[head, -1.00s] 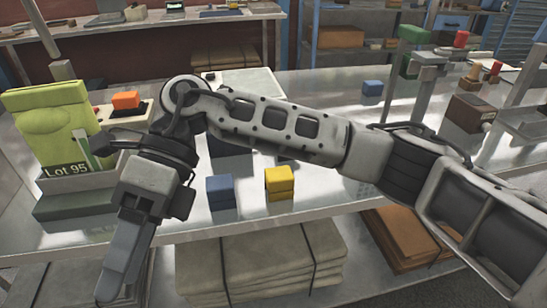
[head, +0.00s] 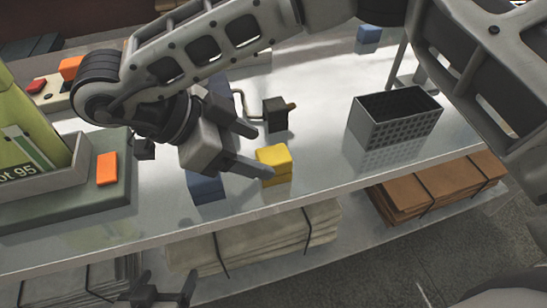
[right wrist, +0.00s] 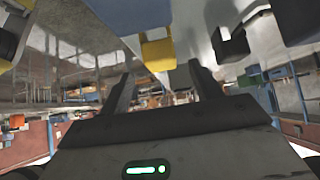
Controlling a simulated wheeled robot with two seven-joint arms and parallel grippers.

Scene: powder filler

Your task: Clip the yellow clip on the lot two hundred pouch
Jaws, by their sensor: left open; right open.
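The yellow clip (head: 273,166) is a small block on the metal bench. My right gripper (head: 259,152) is open, its fingers pointing right toward the clip; I cannot tell whether they touch it. In the right wrist view the yellow clip (right wrist: 158,54) shows beyond and between the open, empty fingers (right wrist: 163,84). My left gripper (head: 162,290) is open at the bottom edge of the head view, mostly cut off and away from the clip. A green pouch (head: 25,125) at the left has a label reading 95, partly cut off. No pouch marked 200 is visible.
A blue block (head: 206,188) stands just left of the yellow clip, partly behind my gripper. An orange block (head: 107,168) is on the pouch's base. A dark perforated basket (head: 395,120) stands to the right. A small black device (head: 275,114) is behind the clip.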

